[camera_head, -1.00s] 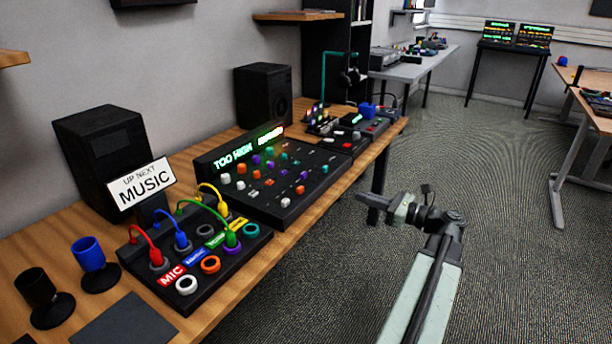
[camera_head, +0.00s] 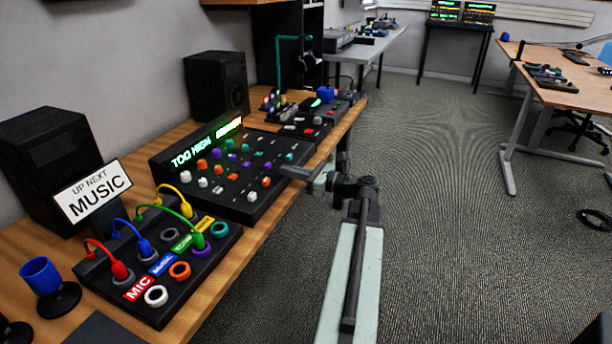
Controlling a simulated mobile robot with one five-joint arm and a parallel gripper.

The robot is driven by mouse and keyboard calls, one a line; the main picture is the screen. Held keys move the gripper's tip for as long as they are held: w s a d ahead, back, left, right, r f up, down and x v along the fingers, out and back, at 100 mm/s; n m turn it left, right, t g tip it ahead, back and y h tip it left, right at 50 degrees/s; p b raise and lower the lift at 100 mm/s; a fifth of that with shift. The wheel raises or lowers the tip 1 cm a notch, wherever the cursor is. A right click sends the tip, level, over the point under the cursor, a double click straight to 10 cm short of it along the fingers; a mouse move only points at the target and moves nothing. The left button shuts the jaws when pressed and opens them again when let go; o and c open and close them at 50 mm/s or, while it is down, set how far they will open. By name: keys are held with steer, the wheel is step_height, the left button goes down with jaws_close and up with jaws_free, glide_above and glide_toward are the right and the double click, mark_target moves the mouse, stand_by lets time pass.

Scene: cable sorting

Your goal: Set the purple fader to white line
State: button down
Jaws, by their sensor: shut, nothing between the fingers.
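The black mixer (camera_head: 199,210) lies on the wooden bench, with rows of coloured knobs and a lit green display (camera_head: 192,157) that reads "TOO HIGH" and a second, blurred word. Several purple caps show on it, one at its middle (camera_head: 245,164); I cannot tell which is the purple fader. No white line can be made out. My gripper (camera_head: 283,170) is shut and empty. In the picture it overlaps the mixer's right edge; I cannot tell its height or whether it touches.
A patch box (camera_head: 210,255) with coloured cables stands in front of the mixer. An "UP NEXT MUSIC" sign (camera_head: 93,193) and two speakers (camera_head: 217,86) stand behind. Other gear (camera_head: 305,128) sits farther along the bench. The carpet (camera_head: 430,200) to the right is open.

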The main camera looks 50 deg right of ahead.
mark_target(270, 167)
steer(key=shift+x, duration=1.8)
steer(key=shift+x, duration=0.75)
steer(key=shift+s, duration=0.1)
